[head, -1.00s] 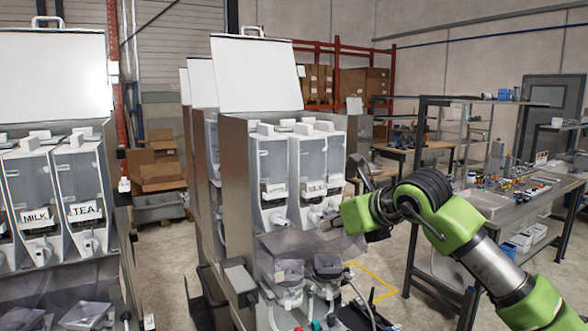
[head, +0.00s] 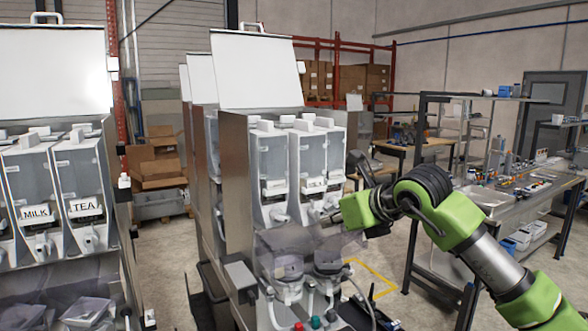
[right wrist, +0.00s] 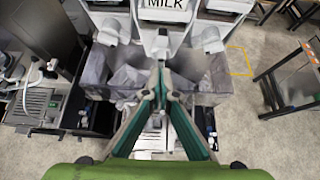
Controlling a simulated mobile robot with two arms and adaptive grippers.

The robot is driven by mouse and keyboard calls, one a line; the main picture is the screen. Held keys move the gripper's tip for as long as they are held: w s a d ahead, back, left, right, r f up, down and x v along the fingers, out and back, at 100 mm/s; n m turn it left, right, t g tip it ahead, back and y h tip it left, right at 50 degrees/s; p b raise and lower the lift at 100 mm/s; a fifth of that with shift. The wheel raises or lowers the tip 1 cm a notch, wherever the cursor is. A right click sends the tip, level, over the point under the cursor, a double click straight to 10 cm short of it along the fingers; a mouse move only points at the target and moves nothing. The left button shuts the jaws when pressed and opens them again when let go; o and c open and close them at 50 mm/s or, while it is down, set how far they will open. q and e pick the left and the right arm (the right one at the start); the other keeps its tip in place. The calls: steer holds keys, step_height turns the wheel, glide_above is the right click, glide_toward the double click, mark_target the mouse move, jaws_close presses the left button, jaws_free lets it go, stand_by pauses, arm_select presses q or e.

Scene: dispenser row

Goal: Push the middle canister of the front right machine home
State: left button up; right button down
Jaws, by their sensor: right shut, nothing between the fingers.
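The front right machine (head: 234,170) stands in the middle of the head view with its white lid raised. Its pale canisters stand side by side inside. The middle canister (head: 307,165) also shows in the right wrist view, with a MILK label (right wrist: 166,4) and a grey-white spout (right wrist: 161,42) below it. My right gripper (head: 332,217) is shut and empty, its fingertips (right wrist: 160,68) pointing at this spout. Whether they touch it I cannot tell. The left neighbour canister (head: 270,165) stands beside the middle one. My left gripper is not in view.
A clear drip guard (head: 290,245) sticks out below the spouts, close under my right gripper. Another machine with MILK and TEA canisters (head: 82,180) stands at the left. A workbench (head: 495,200) stands at the right, with open floor before it.

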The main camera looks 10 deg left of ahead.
mark_target(322, 214)
steer(key=shift+w, duration=0.15)
steer(key=shift+w+a+p, duration=0.7)
steer(key=shift+w+a, duration=0.35)
steer(key=shift+w, duration=0.25)
steer(key=shift+w+b, duration=0.1)
steer(key=shift+b, duration=0.2)
